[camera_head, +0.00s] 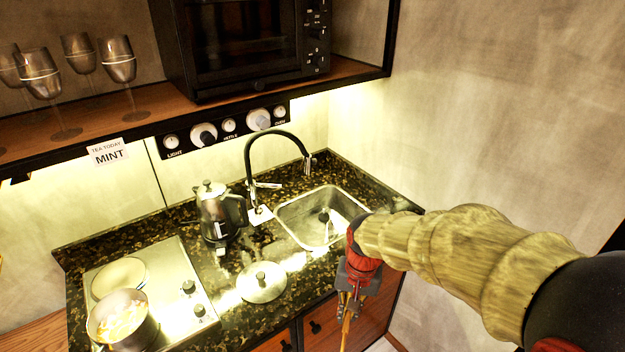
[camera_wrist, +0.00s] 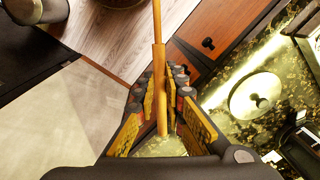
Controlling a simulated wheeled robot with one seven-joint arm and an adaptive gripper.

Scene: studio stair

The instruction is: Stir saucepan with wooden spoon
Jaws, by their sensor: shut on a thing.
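My gripper (camera_head: 350,298) is shut on the wooden spoon (camera_head: 345,334), in front of the counter at its right end. In the wrist view the spoon's light-brown handle (camera_wrist: 159,90) runs up between the fingers (camera_wrist: 164,98). The spoon's far end is cut off in both views. The saucepan (camera_head: 112,344) stands on the hob at the lower left of the head view, open, with pale yellowish pieces inside. My gripper is well to the right of it, and the spoon is apart from it.
A round metal lid (camera_head: 261,284) lies on the dark stone counter between saucepan and gripper; it also shows in the wrist view (camera_wrist: 255,98). A kettle (camera_head: 213,216), tall black tap (camera_head: 249,160) and sink (camera_head: 291,214) stand behind. A shelf (camera_head: 150,113) with glasses overhangs the back.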

